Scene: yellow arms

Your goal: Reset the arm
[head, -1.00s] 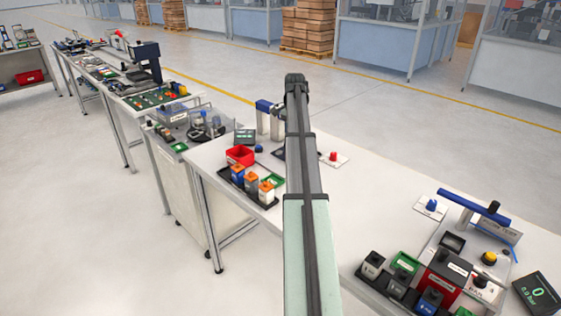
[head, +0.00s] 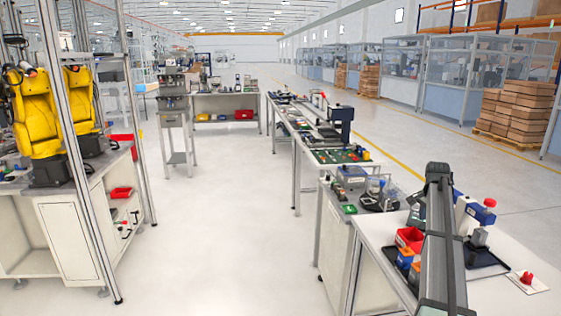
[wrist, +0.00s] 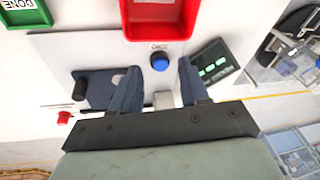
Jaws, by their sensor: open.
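My gripper (wrist: 158,70) shows in the wrist view with its two dark blue fingers spread apart and nothing between them. It hangs above the white bench, with a blue button (wrist: 160,61) seen in the gap between the fingertips. In the head view my own arm stands at the lower right over the bench (head: 375,232) and hides part of it. The gripper itself cannot be made out in that view.
A red bin (wrist: 158,22), a green DONE bin (wrist: 25,14) and a dark display (wrist: 212,66) lie near the fingers. A red button (head: 527,277) sits at the bench's right. Yellow robot arms (head: 35,115) stand at left. The floor (head: 225,230) between is clear.

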